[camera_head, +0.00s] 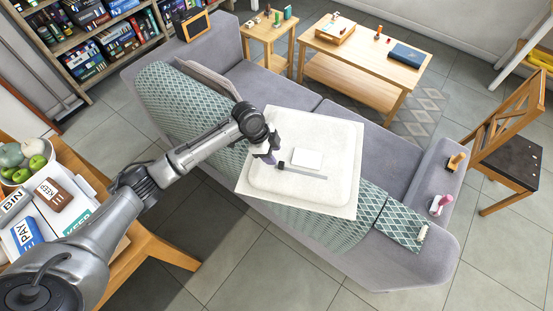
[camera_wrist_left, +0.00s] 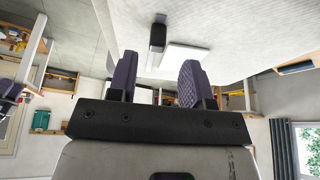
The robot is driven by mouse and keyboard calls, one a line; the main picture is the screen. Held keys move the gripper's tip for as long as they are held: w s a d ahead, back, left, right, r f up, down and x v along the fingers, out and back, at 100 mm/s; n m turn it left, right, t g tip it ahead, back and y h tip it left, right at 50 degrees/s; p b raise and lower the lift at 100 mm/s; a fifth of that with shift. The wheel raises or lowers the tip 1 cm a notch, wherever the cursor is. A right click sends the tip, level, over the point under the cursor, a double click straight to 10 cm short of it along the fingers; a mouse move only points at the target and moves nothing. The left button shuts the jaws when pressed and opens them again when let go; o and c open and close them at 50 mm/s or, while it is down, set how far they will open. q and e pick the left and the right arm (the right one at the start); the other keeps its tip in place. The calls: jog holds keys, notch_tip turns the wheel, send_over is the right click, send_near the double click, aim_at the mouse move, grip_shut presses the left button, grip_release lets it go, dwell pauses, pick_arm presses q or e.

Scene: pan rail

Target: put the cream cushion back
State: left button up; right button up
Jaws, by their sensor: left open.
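The cream cushion (camera_head: 340,128) is a large square pad over the middle of the grey sofa (camera_head: 410,258), overlapping its seat and back. A white rectangle (camera_head: 307,158) and a grey bar with a dark end (camera_head: 305,171) show on its face. My left gripper (camera_head: 266,153) is open at the cushion's left part, close to the bar's dark end. I cannot tell whether it touches the cushion. In the left wrist view, the two purple fingers (camera_wrist_left: 156,80) stand apart with nothing clearly between them. A pale surface, seemingly the cushion (camera_wrist_left: 240,30), fills the top there.
A green patterned throw (camera_head: 180,105) covers the sofa back. A striped cushion (camera_head: 205,75) lies at the sofa's far left. Small items sit on the right armrest (camera_head: 445,180). A wooden coffee table (camera_head: 350,60) and chair (camera_head: 510,140) stand beyond. A cluttered table (camera_head: 165,250) is at left.

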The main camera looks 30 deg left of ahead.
pick_arm(q)
jog(key=w+v, duration=0.1)
jog(key=v, duration=0.6)
jog(key=s+d+f+n, duration=0.2)
jog(key=s+d+f, duration=0.35)
jog(key=s, duration=0.35)
jog(key=s+d+f+n, duration=0.2)
jog(key=s+d+f, duration=0.35)
jog(key=s, duration=0.25)
jog(key=s+a+n+t+y, duration=0.2)
jog(key=s+n, duration=0.6)
jog(key=s, duration=0.8)
jog(key=shift+s+a+n+y, duration=0.15)
jog(key=shift+a+n+y, duration=0.15)
jog(key=shift+a+y, duration=0.85)
jog(key=shift+r, duration=0.1)
notch_tip(320, 180, up, 10)
jog(key=p, duration=0.9)
jog(key=shift+p, duration=0.4)
